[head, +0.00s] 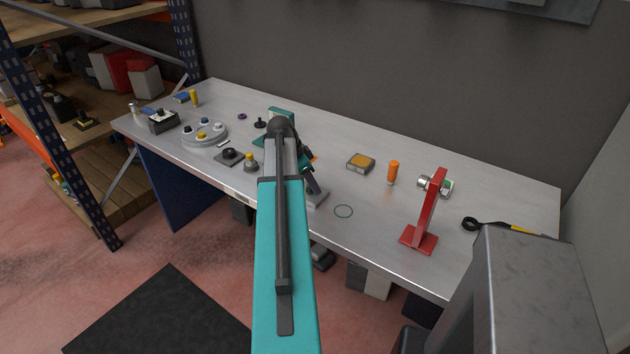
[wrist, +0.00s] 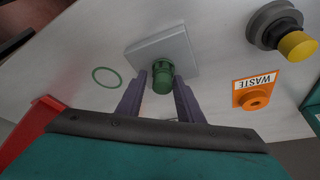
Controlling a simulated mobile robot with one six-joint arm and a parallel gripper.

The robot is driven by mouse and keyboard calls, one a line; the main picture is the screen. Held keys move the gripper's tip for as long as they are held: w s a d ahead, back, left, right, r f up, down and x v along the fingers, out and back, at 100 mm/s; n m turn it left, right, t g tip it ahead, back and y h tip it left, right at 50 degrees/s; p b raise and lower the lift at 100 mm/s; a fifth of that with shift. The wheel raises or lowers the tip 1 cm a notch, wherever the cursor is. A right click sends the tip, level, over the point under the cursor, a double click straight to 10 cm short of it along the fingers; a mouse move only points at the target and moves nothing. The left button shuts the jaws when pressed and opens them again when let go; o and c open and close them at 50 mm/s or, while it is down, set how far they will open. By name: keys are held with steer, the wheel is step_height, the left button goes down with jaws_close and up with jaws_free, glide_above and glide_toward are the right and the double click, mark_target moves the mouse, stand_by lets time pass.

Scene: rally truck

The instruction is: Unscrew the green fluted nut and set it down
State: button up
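The green fluted nut (wrist: 163,80) sits at the grey square block (wrist: 176,45) in the wrist view. The two dark fingers of my gripper (wrist: 161,82) reach either side of the nut, with a narrow gap visible on each side. My gripper is open; I cannot tell how deep the fingertips sit along the nut. In the head view my gripper (head: 312,184) is above the grey block (head: 318,199), and the nut is hidden. A green circle outline (head: 343,211) is marked on the bench beside the block; it also shows in the wrist view (wrist: 106,68).
A red stand (head: 419,238) holding a metal part is at the bench's right. An orange cylinder (head: 393,173) and a yellow-topped box (head: 361,163) stand behind the circle. An orange WASTE sign (wrist: 260,81) and a yellow-topped knob (wrist: 297,45) are right of the nut in the wrist view.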

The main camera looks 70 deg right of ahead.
steer(key=c, duration=0.6)
steer(key=shift+o, duration=0.2)
steer(key=shift+a+f, duration=0.1)
steer(key=shift+s+n, duration=0.1)
steer(key=shift+n, duration=0.8)
steer(key=shift+n+t+h, duration=0.4)
steer(key=shift+n+h, duration=0.1)
steer(key=shift+n, duration=0.3)
steer(key=shift+s, duration=0.1)
